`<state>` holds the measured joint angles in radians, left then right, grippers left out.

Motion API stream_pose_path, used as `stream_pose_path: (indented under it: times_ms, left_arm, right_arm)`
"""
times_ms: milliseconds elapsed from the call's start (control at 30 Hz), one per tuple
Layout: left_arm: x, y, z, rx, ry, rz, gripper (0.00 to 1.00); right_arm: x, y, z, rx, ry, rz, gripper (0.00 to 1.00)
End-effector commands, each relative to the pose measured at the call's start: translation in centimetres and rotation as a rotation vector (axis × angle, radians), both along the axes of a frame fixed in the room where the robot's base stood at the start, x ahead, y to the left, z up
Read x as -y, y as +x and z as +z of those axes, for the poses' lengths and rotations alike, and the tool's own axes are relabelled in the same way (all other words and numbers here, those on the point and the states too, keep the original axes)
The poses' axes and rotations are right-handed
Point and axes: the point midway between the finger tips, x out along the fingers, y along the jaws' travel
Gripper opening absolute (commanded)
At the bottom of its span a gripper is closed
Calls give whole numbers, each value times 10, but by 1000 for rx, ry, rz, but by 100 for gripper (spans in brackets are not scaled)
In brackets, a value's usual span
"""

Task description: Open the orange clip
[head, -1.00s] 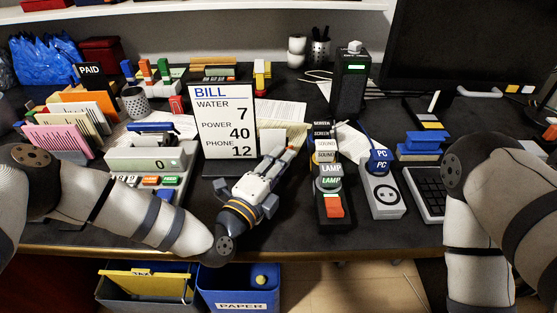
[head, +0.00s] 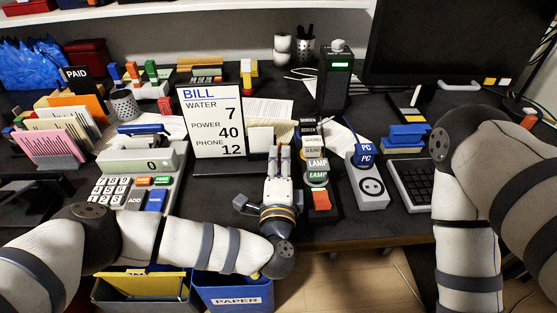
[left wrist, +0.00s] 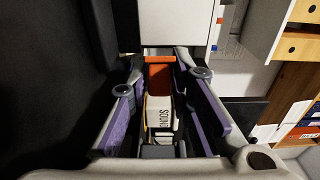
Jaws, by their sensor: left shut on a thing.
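My left gripper (head: 279,152) points away from me, just right of the BILL sign, with its fingertips at the pale papers behind. In the left wrist view, an orange block (left wrist: 158,77), which looks like the orange clip, sits between the fingers (left wrist: 163,58). The fingers are close in on it, at the edge of a white sheet or panel (left wrist: 175,22). In the head view the fingers mostly hide the clip. Whether its jaws are parted cannot be seen. My right gripper is out of view.
The BILL sign (head: 212,122) stands close left of my left gripper. A power strip (head: 322,213) with labelled plugs and an orange switch stands close right. A PC plug (head: 365,156) and a calculator (head: 137,180) are farther out. Bins (head: 235,291) stand below the desk's front edge.

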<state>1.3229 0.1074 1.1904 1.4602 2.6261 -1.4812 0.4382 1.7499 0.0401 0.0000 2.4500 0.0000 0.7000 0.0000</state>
Motion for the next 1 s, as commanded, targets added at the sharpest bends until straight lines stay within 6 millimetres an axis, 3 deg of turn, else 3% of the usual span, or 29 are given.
stream_pose_path:
  times_ms: [233,267,333,667,767,1000]
  left_arm:
    - [0,0,0,0,-1,-2,0]
    - [0,0,0,0,-1,-2,22]
    - [0,0,0,1,-1,-2,37]
    - [0,-4,0,-1,-1,-4,37]
    - [-1,-20,-1,-4,-2,-5,37]
    - [-6,-85,-1,-4,-2,-4,37]
  right_arm:
    - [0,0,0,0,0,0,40]
    - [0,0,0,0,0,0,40]
    - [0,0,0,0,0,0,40]
    - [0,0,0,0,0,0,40]
    - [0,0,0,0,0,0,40]
    - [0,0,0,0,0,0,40]
